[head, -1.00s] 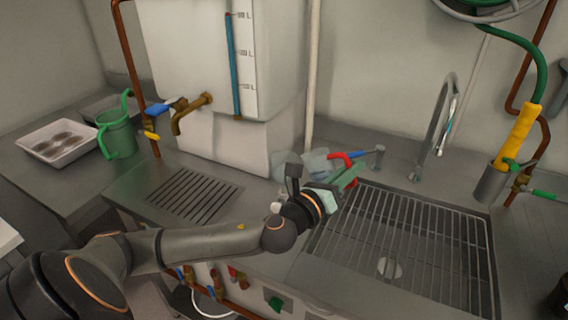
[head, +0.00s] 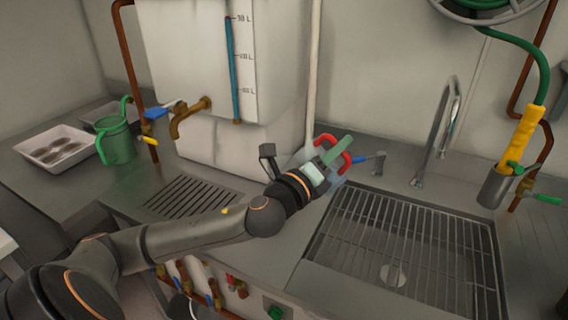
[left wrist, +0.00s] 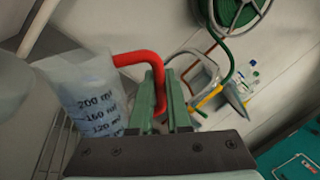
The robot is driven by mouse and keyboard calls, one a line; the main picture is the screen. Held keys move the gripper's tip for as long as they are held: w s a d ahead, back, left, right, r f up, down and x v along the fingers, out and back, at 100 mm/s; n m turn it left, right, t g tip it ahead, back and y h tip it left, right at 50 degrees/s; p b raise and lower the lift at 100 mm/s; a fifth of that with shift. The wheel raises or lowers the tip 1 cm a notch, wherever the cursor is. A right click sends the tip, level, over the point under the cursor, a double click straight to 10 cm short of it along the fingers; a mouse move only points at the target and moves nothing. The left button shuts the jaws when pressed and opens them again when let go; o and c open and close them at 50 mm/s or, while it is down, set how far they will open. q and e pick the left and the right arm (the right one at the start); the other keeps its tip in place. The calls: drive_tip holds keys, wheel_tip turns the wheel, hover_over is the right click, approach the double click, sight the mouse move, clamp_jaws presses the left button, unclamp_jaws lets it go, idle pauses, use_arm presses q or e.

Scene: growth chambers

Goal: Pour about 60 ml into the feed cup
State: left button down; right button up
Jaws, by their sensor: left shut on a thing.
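A clear measuring jug (left wrist: 88,95) with dark ml marks and a red handle (left wrist: 140,60) fills the left of the left wrist view. My left gripper (left wrist: 162,100) has its green fingers shut on that handle. In the head view my left gripper (head: 335,157) is in front of the white tank's right side, by the sink's back left corner. The red handle (head: 347,162) shows around its fingers, and the gripper hides most of the jug. I cannot tell the liquid level in it. I cannot make out a feed cup for certain. My right gripper is out of view.
A white tank (head: 270,60) with a brass spout (head: 190,117) stands behind my arm. A sink with a wire rack (head: 405,250) and a tall tap (head: 445,125) lies to the right. A green can (head: 117,142) and a white tray (head: 57,147) stand left.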

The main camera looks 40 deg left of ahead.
use_arm(q)
drive_tip(key=shift+a+r+n, duration=0.35)
drive_tip(key=shift+r+n, duration=0.25)
drive_tip(key=shift+n, duration=0.1)
drive_tip(key=shift+a+r+n+b, duration=0.25)
drive_tip(key=shift+r+n+b, duration=0.1)
drive_tip(key=shift+n, duration=0.15)
drive_tip(key=shift+a+r, duration=0.1)
drive_tip(key=shift+s+a+r+n+y+b, duration=0.1)
drive_tip(key=shift+a+r+n+y+b, duration=0.35)
drive_tip(key=shift+n, duration=0.65)
idle(1.0)
drive_tip(key=shift+a+r, duration=0.25)
drive_tip(key=shift+a, duration=0.2)
drive_tip(key=d+f+m+p, duration=0.1)
drive_tip(key=m, duration=0.1)
drive_tip(key=d+f+m+h, duration=0.1)
drive_tip(key=d+f+m, duration=0.1)
drive_tip(key=shift+p, duration=0.35)
drive_tip(key=shift+d+f+m+h+p, duration=0.2)
drive_tip(key=shift+d+f+m, duration=0.15)
drive_tip(key=shift+f+m, duration=0.35)
drive_tip(key=shift+d+f+m+h+p, duration=0.15)
drive_tip(key=shift+d+f+m, duration=0.2)
drive_tip(key=shift+f+m, duration=0.35)
drive_tip(key=shift+r, duration=0.15)
idle(0.4)
